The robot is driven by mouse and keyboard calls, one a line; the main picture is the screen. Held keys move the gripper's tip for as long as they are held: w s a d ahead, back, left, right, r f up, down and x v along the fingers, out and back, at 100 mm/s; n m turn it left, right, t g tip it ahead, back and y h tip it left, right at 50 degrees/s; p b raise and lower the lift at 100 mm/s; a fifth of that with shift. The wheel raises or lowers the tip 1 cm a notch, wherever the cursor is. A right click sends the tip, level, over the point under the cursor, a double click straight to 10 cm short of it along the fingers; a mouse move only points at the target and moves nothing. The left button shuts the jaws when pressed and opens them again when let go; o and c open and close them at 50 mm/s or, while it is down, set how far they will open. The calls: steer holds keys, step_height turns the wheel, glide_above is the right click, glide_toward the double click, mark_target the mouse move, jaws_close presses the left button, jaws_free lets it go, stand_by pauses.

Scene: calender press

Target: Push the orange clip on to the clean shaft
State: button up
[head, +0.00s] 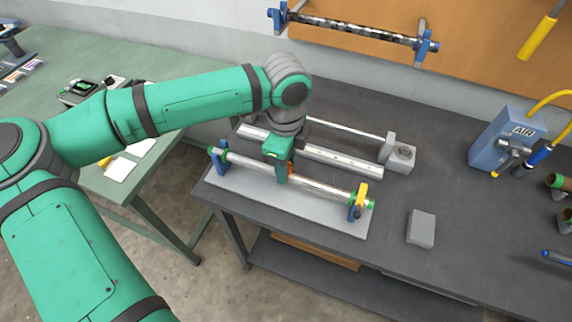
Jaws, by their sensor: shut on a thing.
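The clean shaft (325,186) is a shiny rod lying across two blue supports on a grey base plate (257,198) near the front of the dark bench. It has green rings near its ends and a yellow piece (362,189) at its right end. My gripper (281,176) points down at the middle-left of this shaft. A small orange patch, which looks like the orange clip (290,170), shows at the gripper's fingers beside the shaft. The fingers and arm hide most of it. I cannot tell whether the clip is around the shaft or only touching it.
Behind the shaft are a long grey rail (342,159) and a thin rod with a grey end block (398,153). A grey block (421,228) lies to the right. A blue AIR box (504,138) stands farther right. A dark, blotchy shaft (350,29) hangs on the wall.

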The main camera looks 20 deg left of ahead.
steer(key=shift+f, duration=0.35)
stand_by(0.5)
steer(key=o, duration=1)
steer(key=shift+o, duration=0.2)
step_height(320, 180, up, 11)
steer(key=shift+f, duration=0.1)
